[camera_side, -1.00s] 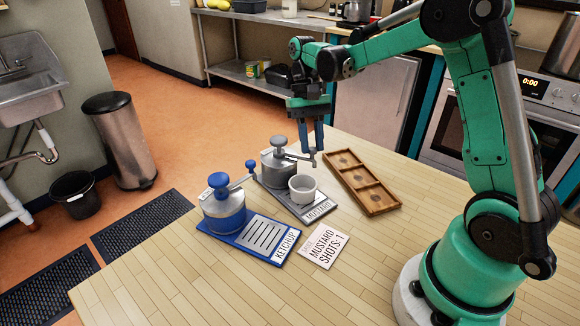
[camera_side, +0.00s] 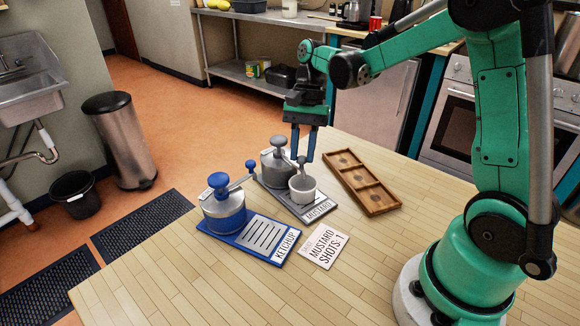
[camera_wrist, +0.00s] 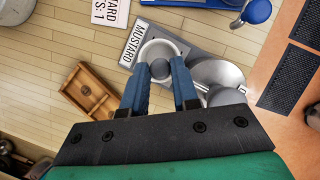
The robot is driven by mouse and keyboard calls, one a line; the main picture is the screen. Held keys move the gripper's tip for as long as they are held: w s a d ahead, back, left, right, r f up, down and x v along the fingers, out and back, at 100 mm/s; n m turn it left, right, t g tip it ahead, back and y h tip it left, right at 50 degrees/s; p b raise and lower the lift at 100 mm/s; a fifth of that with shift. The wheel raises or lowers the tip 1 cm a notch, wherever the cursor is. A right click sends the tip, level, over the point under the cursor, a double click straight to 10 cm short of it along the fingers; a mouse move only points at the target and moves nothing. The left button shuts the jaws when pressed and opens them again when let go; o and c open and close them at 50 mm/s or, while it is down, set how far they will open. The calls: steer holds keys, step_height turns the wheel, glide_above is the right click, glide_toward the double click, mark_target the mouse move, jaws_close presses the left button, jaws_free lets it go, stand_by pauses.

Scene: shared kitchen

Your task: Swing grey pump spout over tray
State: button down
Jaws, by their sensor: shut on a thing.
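The grey pump (camera_side: 276,168) stands on a grey board marked MUSTARD (camera_side: 319,209), with its round knob on top. Its spout end (camera_wrist: 159,68) sits between my gripper's blue fingers. My gripper (camera_side: 304,158) points down and is shut on the spout. A white cup (camera_side: 303,196) stands on the tray part of the grey board. In the wrist view, the spout end appears over the cup's opening (camera_wrist: 150,49). The fingers hide part of the spout.
A blue pump (camera_side: 222,208) on its KETCHUP board stands left of the grey one. A card reading MUSTARD SHOTS: 1 (camera_side: 323,246) lies in front. A wooden three-compartment tray (camera_side: 382,204) is at the right. The near table is clear.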

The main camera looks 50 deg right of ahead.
stand_by(0.3)
steer(key=c, duration=0.7)
jaws_free()
steer(key=shift+o, duration=0.2)
steer(key=v, duration=0.5)
steer(key=shift+d+r, duration=0.1)
steer(key=shift+r, duration=0.2)
steer(key=s+a+n+t+h, duration=0.4)
steer(key=s+a+n+t, duration=0.2)
steer(key=n+t, duration=0.3)
steer(key=a+n, duration=0.1)
steer(key=n, duration=0.2)
steer(key=shift+a+f+n, duration=0.25)
steer(key=shift+f+n, duration=0.05)
steer(key=shift+f, duration=0.05)
